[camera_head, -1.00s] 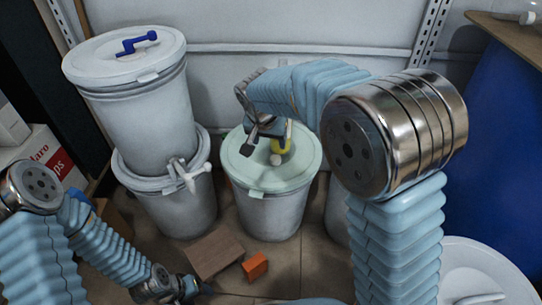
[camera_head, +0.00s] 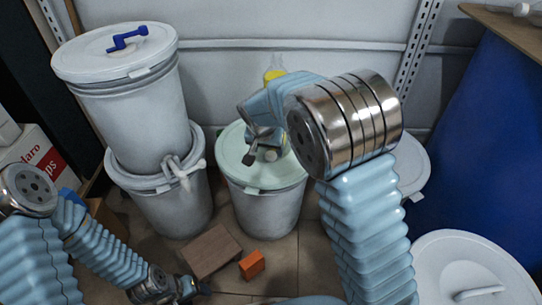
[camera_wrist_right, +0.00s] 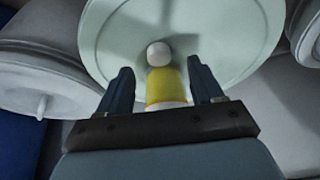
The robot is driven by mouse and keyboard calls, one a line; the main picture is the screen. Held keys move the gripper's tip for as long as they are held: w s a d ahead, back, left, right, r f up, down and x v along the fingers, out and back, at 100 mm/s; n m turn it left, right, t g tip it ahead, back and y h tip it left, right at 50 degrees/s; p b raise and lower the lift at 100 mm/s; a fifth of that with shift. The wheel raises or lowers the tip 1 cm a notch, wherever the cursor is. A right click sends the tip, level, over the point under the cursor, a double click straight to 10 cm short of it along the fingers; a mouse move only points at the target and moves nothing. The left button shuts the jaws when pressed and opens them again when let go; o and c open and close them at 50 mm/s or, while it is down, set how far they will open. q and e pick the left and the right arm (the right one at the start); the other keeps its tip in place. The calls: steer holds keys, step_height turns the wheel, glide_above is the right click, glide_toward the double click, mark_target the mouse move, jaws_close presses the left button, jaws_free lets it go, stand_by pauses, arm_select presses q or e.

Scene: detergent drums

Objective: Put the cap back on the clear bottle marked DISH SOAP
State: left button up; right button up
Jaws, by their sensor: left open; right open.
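The bottle (camera_head: 275,74) has a clear top and yellow below. It stands on the pale green drum lid (camera_head: 235,165), partly hidden by my right arm; its marking is unreadable. My right gripper (camera_head: 256,145) is open just above that lid. In the right wrist view, the yellow part of the bottle (camera_wrist_right: 167,86) shows between the open fingers (camera_wrist_right: 164,88); contact cannot be told. A small white rounded piece (camera_head: 271,155) is on the lid in front of the bottle; I cannot tell whether it is the cap. My left gripper (camera_head: 187,290) is open and low, near the floor.
Two stacked white drums (camera_head: 130,100) stand left, with a blue handle (camera_head: 127,38) on top. A brown block (camera_head: 211,251) and an orange block (camera_head: 252,264) lie on the floor. A blue barrel (camera_head: 490,150) and a white lid (camera_head: 465,270) are at right.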

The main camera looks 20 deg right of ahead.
mark_target(271, 154)
steer(key=x, duration=0.5)
steer(key=shift+w+d+r+b, duration=0.1)
steer(key=shift+w+d+b, duration=0.2)
steer(key=shift+w+b, duration=0.05)
steer(key=shift+c, duration=0.3)
steer(key=c, duration=1.1)
steer(key=shift+r, duration=0.1)
steer(key=shift+c, duration=0.2)
steer(key=r, duration=0.3)
steer(key=shift+s+a+r+p, duration=0.1)
steer(key=shift+s+r+p, duration=0.1)
steer(key=shift+r+p, duration=0.15)
steer(key=s+a+r+p, duration=0.1)
steer(key=s+a+r, duration=0.3)
steer(key=s+r, duration=0.5)
steer(key=s, duration=0.4)
steer(key=shift+p, duration=0.3)
